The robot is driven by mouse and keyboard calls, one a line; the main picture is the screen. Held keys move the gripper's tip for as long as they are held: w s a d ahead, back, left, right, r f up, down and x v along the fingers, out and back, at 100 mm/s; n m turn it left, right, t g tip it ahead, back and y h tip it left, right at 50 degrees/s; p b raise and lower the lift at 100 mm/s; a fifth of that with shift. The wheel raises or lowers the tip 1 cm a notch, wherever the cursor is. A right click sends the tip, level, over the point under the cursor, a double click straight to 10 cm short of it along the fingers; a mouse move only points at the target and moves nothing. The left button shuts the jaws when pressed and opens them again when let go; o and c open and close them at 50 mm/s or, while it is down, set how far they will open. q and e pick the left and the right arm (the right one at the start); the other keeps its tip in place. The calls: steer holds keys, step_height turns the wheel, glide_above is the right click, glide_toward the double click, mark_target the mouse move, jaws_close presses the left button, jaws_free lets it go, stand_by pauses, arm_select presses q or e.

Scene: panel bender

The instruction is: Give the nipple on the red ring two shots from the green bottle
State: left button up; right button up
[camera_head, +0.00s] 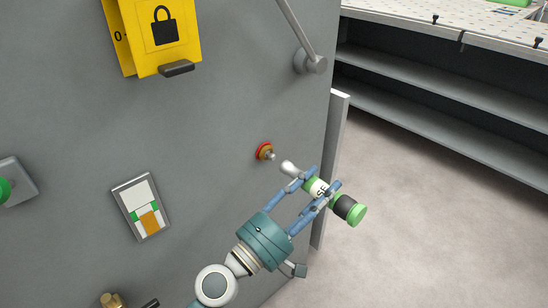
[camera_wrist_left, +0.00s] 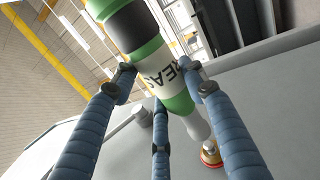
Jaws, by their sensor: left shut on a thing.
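The nipple on the red ring (camera_head: 265,152) sticks out of the grey machine panel, right of its middle. It also shows at the lower right of the left wrist view (camera_wrist_left: 211,154). My left gripper (camera_head: 320,190) is shut on the green bottle (camera_head: 348,209), around its white labelled part. The bottle lies tilted, its pale nozzle (camera_head: 288,168) pointing up and left toward the nipple. In the left wrist view the nozzle (camera_wrist_left: 197,127) is close to the nipple; whether they touch is hard to tell, but the head view shows a small gap. My right gripper is not in view.
A yellow lock box (camera_head: 160,38) and a grey lever (camera_head: 305,45) are on the panel above. A small framed label (camera_head: 141,207) and a green button (camera_head: 5,190) sit to the left. A grey shelf unit (camera_head: 450,110) stands at the right, with open floor before it.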

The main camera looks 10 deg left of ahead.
mark_target(338, 209)
arm_select(q)
steer(key=shift+s+d+r, duration=0.1)
steer(key=shift+s+d, duration=0.8)
steer(key=shift+d, duration=0.3)
steer(key=shift+s+d, duration=0.85)
steer(key=shift+d, duration=0.35)
steer(key=s+a+f+n+t+y, duration=0.2)
steer(key=a+n+y, duration=0.1)
steer(key=a+y, duration=0.2)
steer(key=s+a+f+n+t+y, duration=0.2)
steer(key=a+n+y, duration=0.2)
steer(key=a+y, duration=0.2)
steer(key=shift+a+f+y, duration=0.15)
steer(key=shift+f+y, duration=0.2)
steer(key=shift+y, duration=0.35)
steer(key=shift+s, duration=0.1)
